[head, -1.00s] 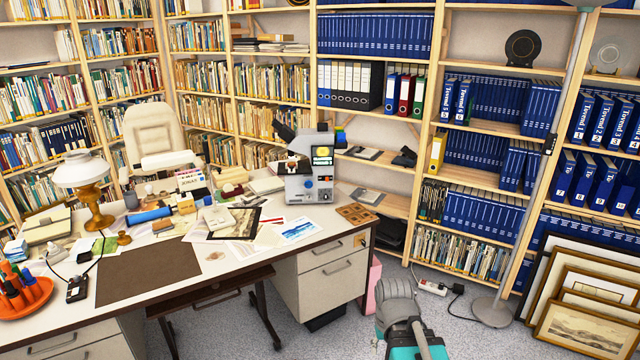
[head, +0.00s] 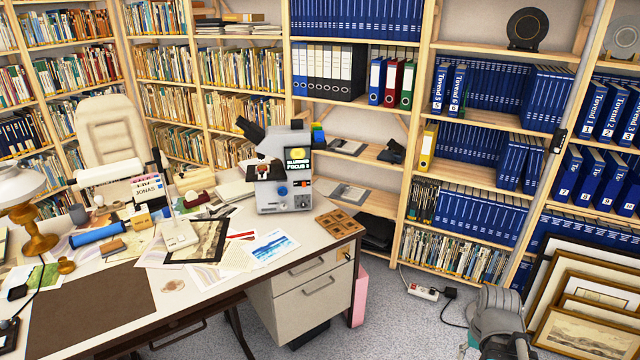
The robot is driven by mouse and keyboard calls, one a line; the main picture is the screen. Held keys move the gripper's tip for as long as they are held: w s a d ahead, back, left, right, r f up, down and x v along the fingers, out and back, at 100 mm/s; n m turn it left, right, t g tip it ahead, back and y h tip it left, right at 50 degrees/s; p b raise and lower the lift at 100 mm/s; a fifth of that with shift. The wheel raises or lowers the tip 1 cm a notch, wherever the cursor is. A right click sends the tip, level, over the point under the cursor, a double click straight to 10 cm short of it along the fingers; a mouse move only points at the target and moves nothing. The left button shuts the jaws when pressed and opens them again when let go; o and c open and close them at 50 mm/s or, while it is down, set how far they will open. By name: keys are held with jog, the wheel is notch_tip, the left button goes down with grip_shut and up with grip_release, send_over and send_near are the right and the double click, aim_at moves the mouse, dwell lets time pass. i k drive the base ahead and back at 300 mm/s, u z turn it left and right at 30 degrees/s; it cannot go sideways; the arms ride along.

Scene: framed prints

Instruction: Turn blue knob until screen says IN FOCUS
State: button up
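A grey-white microscope (head: 285,170) with dark eyepieces stands on the desk near its far right corner. Its small dark screen (head: 298,161) shows yellow text that seems to include "FOCUS"; the rest is too small to read surely. A round blue knob (head: 283,191) sits on the front of its body, below and left of the screen. An orange-red part shows to the knob's right. My arm shows at the bottom right, over the floor, well away from the microscope. My gripper's fingers are not in view.
A lamp (head: 25,205) stands at left. Shelves line the back. Framed prints (head: 585,300) lean at right. Grey floor (head: 400,325) is open right of the desk.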

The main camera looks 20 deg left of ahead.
aim_at(283, 191)
jog(key=z, duration=0.15)
jog(key=i, duration=0.75)
jog(key=u, duration=0.5)
jog(key=i, duration=0.75)
jog(key=u, duration=0.7)
